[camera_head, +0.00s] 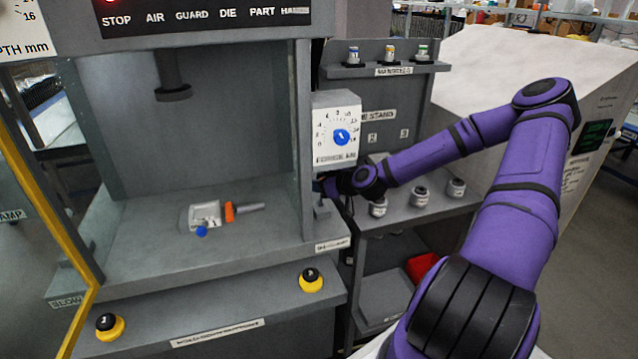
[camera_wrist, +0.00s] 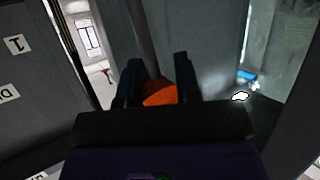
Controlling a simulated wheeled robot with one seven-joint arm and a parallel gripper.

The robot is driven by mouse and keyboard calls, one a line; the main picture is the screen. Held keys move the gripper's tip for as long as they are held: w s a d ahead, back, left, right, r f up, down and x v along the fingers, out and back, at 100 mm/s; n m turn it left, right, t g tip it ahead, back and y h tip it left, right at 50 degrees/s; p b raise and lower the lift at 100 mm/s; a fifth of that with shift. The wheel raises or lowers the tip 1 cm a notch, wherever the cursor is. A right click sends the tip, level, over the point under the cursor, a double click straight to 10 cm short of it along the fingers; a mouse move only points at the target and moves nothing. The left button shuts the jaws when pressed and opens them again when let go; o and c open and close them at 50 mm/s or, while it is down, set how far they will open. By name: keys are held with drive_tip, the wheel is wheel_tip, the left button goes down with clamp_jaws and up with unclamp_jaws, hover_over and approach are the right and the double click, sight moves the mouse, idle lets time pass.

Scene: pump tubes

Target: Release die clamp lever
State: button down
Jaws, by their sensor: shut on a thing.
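My gripper (camera_wrist: 158,84) is shut on an orange grip, which I take to be the die clamp lever (camera_wrist: 160,94). The grip sits between the two dark fingers in the wrist view, and a grey rod runs up behind it. In the head view my gripper reaches the press's right post, just below the white dial box (camera_head: 336,130). Its fingertips and the lever are hidden or too dark to make out there. A small label (camera_head: 333,244), hard to read, is on the bed edge below.
A small fixture with an orange collar and blue knob (camera_head: 202,231) lies on the press bed (camera_head: 150,262). Yellow-ringed buttons (camera_head: 311,280) are in front. Right of the press stands a shelf unit with small pieces (camera_head: 419,196) near my forearm. A yellow-edged guard is at left.

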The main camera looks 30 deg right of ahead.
drive_tip(key=shift+s+a+f+n+t+y, duration=0.2)
drive_tip(key=shift+s+n+t, duration=0.3)
drive_tip(key=shift+s+t, duration=0.4)
drive_tip(key=shift+s+a+f+n+t+y, duration=0.1)
drive_tip(key=shift+s+a+f+n+t, duration=0.2)
drive_tip(key=shift+s+n+t, duration=0.5)
drive_tip(key=shift+w+m, duration=0.15)
drive_tip(key=shift+m, duration=0.15)
drive_tip(key=c, duration=0.8)
unclamp_jaws()
drive_tip(key=shift+d, duration=0.1)
drive_tip(key=v, duration=1)
drive_tip(key=shift+s+f, duration=0.1)
drive_tip(key=shift+s, duration=0.3)
